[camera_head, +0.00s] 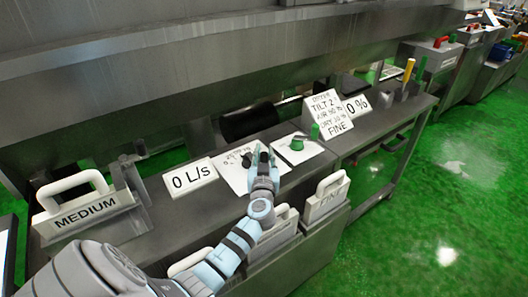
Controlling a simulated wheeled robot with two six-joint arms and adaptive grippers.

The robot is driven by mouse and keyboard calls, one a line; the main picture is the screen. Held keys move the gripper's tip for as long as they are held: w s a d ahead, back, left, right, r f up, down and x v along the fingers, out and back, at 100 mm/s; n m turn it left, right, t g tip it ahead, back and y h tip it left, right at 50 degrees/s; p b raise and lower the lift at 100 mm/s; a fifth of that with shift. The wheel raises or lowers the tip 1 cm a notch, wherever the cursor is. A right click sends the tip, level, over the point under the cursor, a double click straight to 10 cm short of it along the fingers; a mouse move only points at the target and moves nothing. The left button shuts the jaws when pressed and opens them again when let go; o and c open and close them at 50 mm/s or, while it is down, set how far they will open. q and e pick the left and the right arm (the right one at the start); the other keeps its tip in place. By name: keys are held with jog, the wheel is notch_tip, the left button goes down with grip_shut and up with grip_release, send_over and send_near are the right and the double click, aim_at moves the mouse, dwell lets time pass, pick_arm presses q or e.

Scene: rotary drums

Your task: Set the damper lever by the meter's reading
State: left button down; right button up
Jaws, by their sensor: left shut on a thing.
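The meter (189,178) is a white panel that reads "0 L/s". To its right is a white plate (232,176) with small scale marks, too small to read. My left gripper (262,158) is over this plate, shut on a dark damper lever, which is mostly hidden by the fingers. The lever's exact angle cannot be told. A recipe card (324,114) stands behind to the right, with lines on tilt, air and dry and the word "FINE". My right gripper is out of view.
A white plate (287,155) with a green lever (314,132) lies just right of my gripper. A "0 %" panel (356,106) stands further right. A large metal drum housing is behind.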

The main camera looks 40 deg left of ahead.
pick_arm(q)
jog(key=c, duration=1.4)
grip_release()
jog(key=shift+c, duration=0.2)
jog(key=shift+o, duration=0.2)
jog(key=shift+a, duration=0.1)
jog(key=v, duration=1.2)
jog(key=shift+w, duration=0.1)
